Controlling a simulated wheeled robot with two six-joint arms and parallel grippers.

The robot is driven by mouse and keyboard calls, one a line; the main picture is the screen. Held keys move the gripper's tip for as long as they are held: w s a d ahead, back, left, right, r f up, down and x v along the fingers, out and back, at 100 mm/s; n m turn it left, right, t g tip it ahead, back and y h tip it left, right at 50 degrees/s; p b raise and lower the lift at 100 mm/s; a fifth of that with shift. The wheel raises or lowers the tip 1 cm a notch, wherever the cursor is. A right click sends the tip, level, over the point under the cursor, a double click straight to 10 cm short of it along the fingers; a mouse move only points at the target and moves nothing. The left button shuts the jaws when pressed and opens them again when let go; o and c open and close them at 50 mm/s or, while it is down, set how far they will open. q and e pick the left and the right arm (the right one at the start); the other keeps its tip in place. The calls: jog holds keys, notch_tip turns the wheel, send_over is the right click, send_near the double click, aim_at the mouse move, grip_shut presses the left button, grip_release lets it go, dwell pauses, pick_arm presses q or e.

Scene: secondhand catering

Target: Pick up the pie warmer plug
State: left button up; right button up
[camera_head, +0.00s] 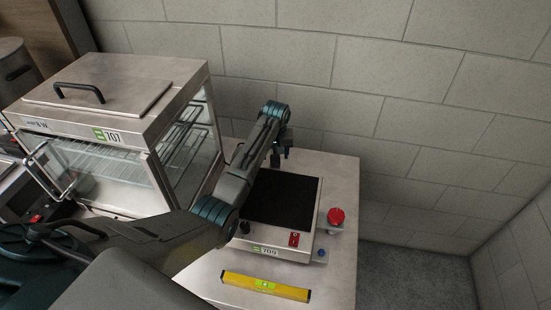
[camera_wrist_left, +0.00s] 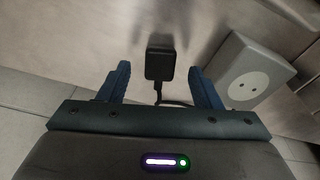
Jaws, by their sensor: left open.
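The plug (camera_wrist_left: 160,65) is a small black block with a dark cord running down from it, seen in the left wrist view. It sits between the two blue fingers of my left gripper (camera_wrist_left: 159,70), with a gap on each side. The gripper is open and holds nothing. In the head view my left gripper (camera_head: 281,157) is small and partly hidden at the back edge of the hot plate; the plug cannot be made out there. The pie warmer (camera_head: 112,135), a steel and glass cabinet marked 707, stands at left. My right gripper is in neither view.
A pale two-hole socket box (camera_wrist_left: 247,80) is right of the plug. The hot plate (camera_head: 283,200), marked 709, lies under my left arm. A red button (camera_head: 336,216) and a yellow level (camera_head: 265,287) are on the steel table (camera_head: 342,180). A block wall (camera_head: 400,110) stands behind.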

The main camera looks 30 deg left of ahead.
aim_at(275, 158)
pick_arm(q)
jog(key=shift+w+a+f, duration=0.1)
jog(key=shift+f, duration=0.85)
jog(key=shift+w+f, duration=0.15)
jog(key=shift+f, duration=0.15)
jog(key=c, duration=1)
jog(key=shift+r, duration=5.55)
